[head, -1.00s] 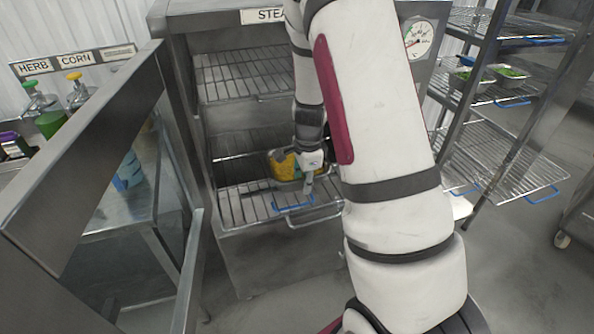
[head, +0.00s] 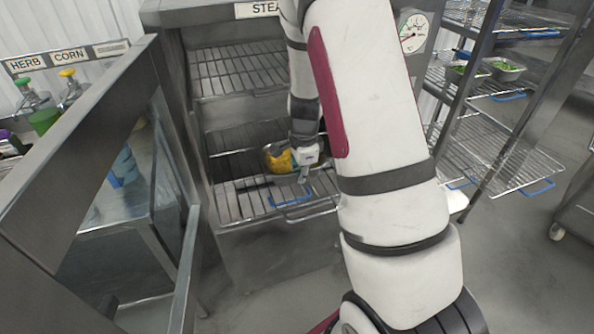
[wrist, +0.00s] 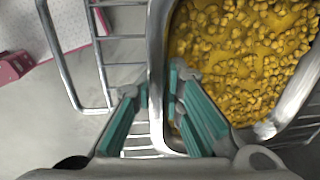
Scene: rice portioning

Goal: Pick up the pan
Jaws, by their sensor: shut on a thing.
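The pan (wrist: 157,62) is a metal container filled with yellow, corn-like food (wrist: 238,55). In the head view the pan (head: 284,172) is at the middle wire shelf of the steamer, looks tilted, and seems to be a little above the shelf; a dark shadow lies under it. My gripper (wrist: 160,100) is shut on the pan's near rim, with one teal finger on each side of the wall. In the head view my gripper (head: 303,177) is at the pan's front right edge. My arm hides part of the steamer.
The wire shelf (head: 240,204) has a blue-marked front handle. Another wire shelf (head: 235,75) is above the pan. The open steamer door (head: 80,150) stands at the left. A rack (head: 505,160) with small pans of green food stands at the right.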

